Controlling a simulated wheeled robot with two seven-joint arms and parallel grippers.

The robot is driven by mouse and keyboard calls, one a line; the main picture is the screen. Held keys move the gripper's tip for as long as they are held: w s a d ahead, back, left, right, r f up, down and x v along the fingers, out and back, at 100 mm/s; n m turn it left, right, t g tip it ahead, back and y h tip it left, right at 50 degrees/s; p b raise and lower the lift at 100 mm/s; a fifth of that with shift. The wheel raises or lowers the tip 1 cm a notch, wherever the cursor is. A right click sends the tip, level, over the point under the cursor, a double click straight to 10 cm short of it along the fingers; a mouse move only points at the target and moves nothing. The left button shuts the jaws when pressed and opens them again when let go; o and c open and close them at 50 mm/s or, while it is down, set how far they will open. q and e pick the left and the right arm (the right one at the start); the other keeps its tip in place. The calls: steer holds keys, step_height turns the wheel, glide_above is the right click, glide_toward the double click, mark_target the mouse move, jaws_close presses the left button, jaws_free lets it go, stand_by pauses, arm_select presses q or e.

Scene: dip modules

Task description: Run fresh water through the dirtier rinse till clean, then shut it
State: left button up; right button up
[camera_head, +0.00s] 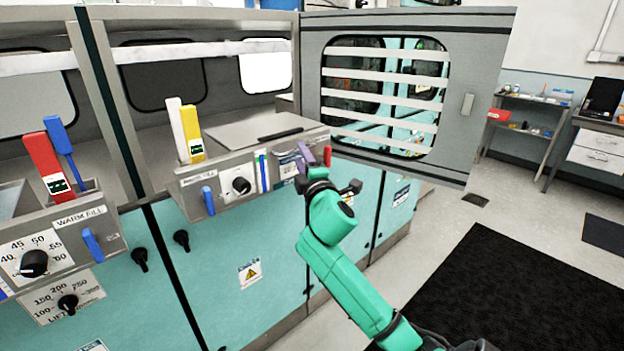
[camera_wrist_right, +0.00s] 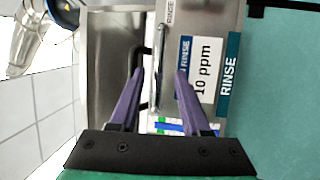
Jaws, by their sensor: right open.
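My right gripper (camera_head: 314,160) has its two purple fingers open at the right end of the second module's front panel (camera_head: 228,165). In the right wrist view the open fingers (camera_wrist_right: 159,75) point at a panel, with a thin metal rod (camera_wrist_right: 161,55) between them. I cannot tell whether they touch it. Beside the right finger is a white label reading "10 ppm" (camera_wrist_right: 204,72) with a teal "RINSE" strip (camera_wrist_right: 229,75). The gripper and arm partly hide this end of the panel in the head view. My left gripper is not in view.
The second panel has a black knob (camera_head: 241,186), a blue lever (camera_head: 208,200) and a yellow handle (camera_head: 191,130). The left module has a red handle (camera_head: 48,165) and a "WARM FILL" label (camera_head: 80,218). A grey slatted door (camera_head: 470,150) stands open behind the gripper. A black mat (camera_head: 510,290) lies on the floor.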

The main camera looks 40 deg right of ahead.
steer(key=b+v, duration=0.3)
steer(key=v, duration=0.9)
steer(key=shift+s, duration=0.2)
steer(key=shift+f, duration=0.1)
